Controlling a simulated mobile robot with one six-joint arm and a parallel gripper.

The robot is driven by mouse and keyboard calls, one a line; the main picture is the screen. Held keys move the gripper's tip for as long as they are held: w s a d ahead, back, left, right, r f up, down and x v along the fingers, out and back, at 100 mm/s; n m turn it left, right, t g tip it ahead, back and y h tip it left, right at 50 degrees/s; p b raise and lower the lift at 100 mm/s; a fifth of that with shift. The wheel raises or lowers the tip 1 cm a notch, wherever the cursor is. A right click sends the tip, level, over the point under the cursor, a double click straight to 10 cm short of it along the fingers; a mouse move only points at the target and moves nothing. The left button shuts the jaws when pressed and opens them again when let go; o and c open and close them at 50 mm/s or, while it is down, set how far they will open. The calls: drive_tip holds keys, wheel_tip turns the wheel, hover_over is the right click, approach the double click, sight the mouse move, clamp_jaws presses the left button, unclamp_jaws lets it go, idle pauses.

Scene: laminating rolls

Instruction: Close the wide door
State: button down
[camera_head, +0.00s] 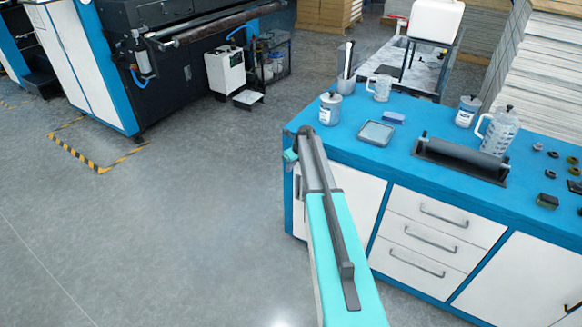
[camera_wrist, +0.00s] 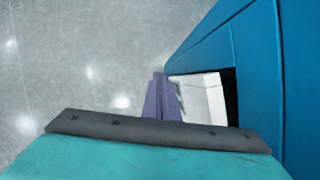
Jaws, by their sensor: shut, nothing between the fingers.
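The blue workbench has a white door (camera_head: 362,205) at the left of its front, partly hidden behind my arm. Another white door (camera_head: 522,280) is at the lower right and looks flush with the front. I cannot tell from the labels which is the wide door. In the wrist view, a white panel (camera_wrist: 207,98) shows beside a dark gap in the blue bench side. My gripper (camera_wrist: 161,78) is shut and empty, just left of that panel; I cannot tell whether it touches it.
The blue benchtop (camera_head: 345,137) carries a roller (camera_head: 460,158), jugs, tins and a tray (camera_head: 376,133). White drawers (camera_head: 440,218) sit between the doors. The grey floor (camera_head: 190,220) to the left is clear. A large machine (camera_head: 190,55) stands at the back left.

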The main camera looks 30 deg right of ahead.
drive_tip(key=s+a+r+b, duration=0.2)
drive_tip(key=a+r, duration=0.3)
drive_tip(key=r, duration=0.4)
drive_tip(key=shift+s+a+r+b, duration=0.2)
drive_tip(key=shift+s+a+b, duration=0.2)
drive_tip(key=shift+s, duration=0.45)
drive_tip(key=s+a+f+n+g, duration=0.5)
drive_tip(key=s+a+f+n, duration=1.1)
drive_tip(key=s+a+f, duration=0.6)
drive_tip(key=s+a+f+n+g, duration=0.1)
drive_tip(key=s+a+f+n, duration=0.2)
drive_tip(key=s+n, duration=0.3)
drive_tip(key=s+a+f+n+g, duration=0.2)
drive_tip(key=s+n, duration=0.3)
drive_tip(key=s, duration=1.1)
drive_tip(key=s+a+f+n+g+h, duration=0.1)
drive_tip(key=s+a+f+n, duration=0.3)
drive_tip(key=s, duration=0.6)
drive_tip(key=n+g, duration=0.1)
drive_tip(key=n, duration=0.1)
drive_tip(key=shift+s+n, duration=0.3)
drive_tip(key=shift+s, duration=0.1)
